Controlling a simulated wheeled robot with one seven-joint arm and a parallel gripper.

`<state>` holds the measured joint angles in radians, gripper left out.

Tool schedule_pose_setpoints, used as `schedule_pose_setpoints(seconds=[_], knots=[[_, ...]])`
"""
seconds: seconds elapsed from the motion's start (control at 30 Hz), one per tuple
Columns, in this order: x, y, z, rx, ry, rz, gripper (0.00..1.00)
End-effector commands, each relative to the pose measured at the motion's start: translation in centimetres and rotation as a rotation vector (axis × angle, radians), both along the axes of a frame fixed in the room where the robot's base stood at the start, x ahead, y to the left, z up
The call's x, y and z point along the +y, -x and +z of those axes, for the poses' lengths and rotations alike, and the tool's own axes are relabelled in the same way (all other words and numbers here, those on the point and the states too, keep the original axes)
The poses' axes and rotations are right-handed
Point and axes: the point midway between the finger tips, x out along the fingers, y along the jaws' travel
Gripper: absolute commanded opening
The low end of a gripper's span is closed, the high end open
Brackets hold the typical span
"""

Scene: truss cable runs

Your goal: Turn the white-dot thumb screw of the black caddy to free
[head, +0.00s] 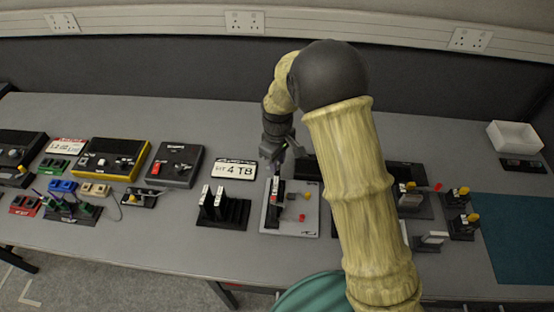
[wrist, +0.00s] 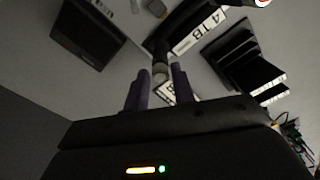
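The black caddy (head: 271,215) stands upright on a light grey plate (head: 297,226) near the middle of the bench, with a pale label on its upper part. My gripper (head: 276,156) is just above it in the head view. In the wrist view my gripper (wrist: 160,85) has two dark fingers standing apart. A short dark round piece with a paler end (wrist: 160,72) shows between them, with a pale label behind; I cannot tell whether it is the thumb screw. I see no finger contact. No white dot can be made out.
Red and yellow knobs sit on the plate right of the caddy. Boxes with controls (head: 174,165) stand farther left. My arm hides part of the bench at right.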

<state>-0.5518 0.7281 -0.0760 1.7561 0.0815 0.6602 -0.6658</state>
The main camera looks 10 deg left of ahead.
Motion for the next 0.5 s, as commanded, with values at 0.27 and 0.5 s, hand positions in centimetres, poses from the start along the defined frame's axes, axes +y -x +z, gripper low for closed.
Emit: schedule_pose_setpoints(seconds=[0.27,0.5], knots=[[0.00,0.00,0.04,0.000,0.000,-0.006,0.00],[0.05,-0.03,0.13,0.000,0.000,-0.129,0.00]])
